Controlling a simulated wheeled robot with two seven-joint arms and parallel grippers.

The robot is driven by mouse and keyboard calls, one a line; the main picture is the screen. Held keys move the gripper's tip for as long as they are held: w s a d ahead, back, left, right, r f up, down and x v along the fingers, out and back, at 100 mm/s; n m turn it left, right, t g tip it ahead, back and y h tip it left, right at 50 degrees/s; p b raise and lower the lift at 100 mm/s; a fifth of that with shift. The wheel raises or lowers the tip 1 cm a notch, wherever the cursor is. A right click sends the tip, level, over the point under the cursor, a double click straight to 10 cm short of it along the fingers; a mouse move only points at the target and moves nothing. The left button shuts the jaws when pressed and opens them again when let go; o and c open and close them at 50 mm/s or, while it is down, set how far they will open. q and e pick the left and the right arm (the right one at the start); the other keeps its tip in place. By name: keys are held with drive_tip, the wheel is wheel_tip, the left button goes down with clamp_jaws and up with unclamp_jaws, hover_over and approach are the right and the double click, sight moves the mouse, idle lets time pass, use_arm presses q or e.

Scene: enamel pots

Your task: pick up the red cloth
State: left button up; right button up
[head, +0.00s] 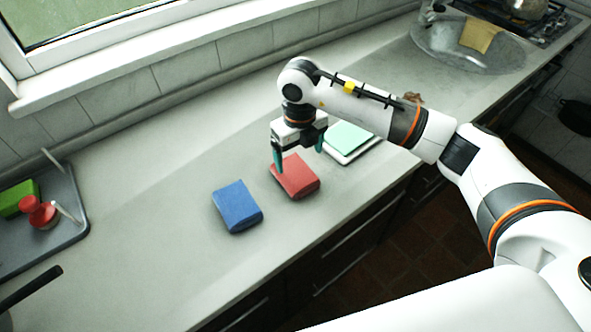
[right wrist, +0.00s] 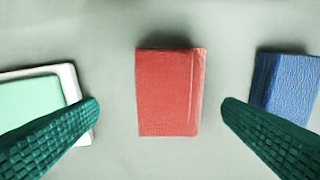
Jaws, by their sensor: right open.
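The red cloth (head: 296,177) lies folded flat on the grey counter in the head view, between a blue cloth and a green-and-white item. My right gripper (head: 298,160) is open above it, with its green fingers pointing down. In the right wrist view the red cloth (right wrist: 169,92) lies in the gap between the two fingertips (right wrist: 160,104), apart from both. Nothing is between the fingers at their tips. My left gripper is not in the head view.
A folded blue cloth (head: 237,206) lies just left of the red one. A pale green item on a white one (head: 348,140) lies to its right. A grey tray (head: 70,232) with a green block stands far left. A sink (head: 465,52) is at the back right.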

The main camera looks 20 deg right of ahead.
sight(296, 171)
drive_tip(key=shift+f, duration=0.35)
drive_tip(key=f, duration=0.1)
drive_tip(key=f+p, duration=0.1)
drive_tip(key=f, duration=0.1)
drive_tip(key=f+p, duration=0.1)
drive_tip(key=f, duration=0.1)
drive_tip(key=shift+a, duration=0.4)
drive_tip(key=shift+f, duration=0.2)
drive_tip(key=shift+c, duration=0.7)
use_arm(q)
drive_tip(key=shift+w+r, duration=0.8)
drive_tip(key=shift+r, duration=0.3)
use_arm(e)
drive_tip(key=c, duration=0.9)
